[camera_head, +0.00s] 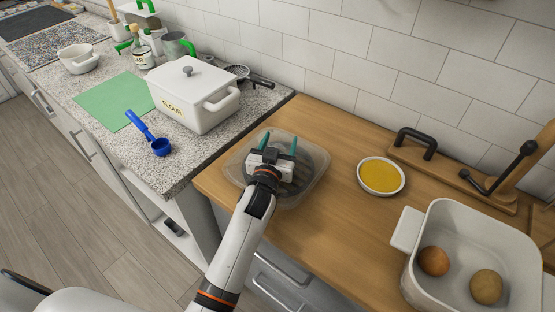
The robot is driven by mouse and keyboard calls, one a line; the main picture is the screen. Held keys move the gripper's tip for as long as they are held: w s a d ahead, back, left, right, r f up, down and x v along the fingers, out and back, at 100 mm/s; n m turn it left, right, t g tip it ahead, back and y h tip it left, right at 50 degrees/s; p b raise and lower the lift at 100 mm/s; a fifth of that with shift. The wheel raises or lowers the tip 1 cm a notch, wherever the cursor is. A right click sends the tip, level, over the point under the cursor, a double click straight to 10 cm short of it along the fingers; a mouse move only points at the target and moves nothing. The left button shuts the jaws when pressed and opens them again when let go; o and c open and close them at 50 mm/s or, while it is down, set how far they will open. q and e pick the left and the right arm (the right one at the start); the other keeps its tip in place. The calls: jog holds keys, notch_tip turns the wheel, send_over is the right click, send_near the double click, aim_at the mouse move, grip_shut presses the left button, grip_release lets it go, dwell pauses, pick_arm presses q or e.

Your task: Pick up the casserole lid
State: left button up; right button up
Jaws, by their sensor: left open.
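My left gripper (279,143) is open, its two teal-tipped fingers spread over a clear, rounded rectangular piece (313,190) on the wooden counter. A dark round shape shows in or under this clear piece, partly hidden by the gripper. I cannot tell whether the clear piece is the casserole lid or a shallow container. No thing is seen between the fingers. An open white casserole (412,262) with a side handle stands at the lower right, holding two brown round items. My right gripper is not in view.
A white lidded flour box (190,108) stands on the granite counter, beside a blue scoop (160,146) and green mat (110,102). A bowl of yellow contents (381,175) and a black-handled board (416,143) are right of the gripper. Bare wood lies between bowl and casserole.

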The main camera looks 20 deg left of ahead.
pick_arm(q)
jog(key=shift+c, duration=0.4)
grip_shut()
jog(key=shift+r, duration=0.15)
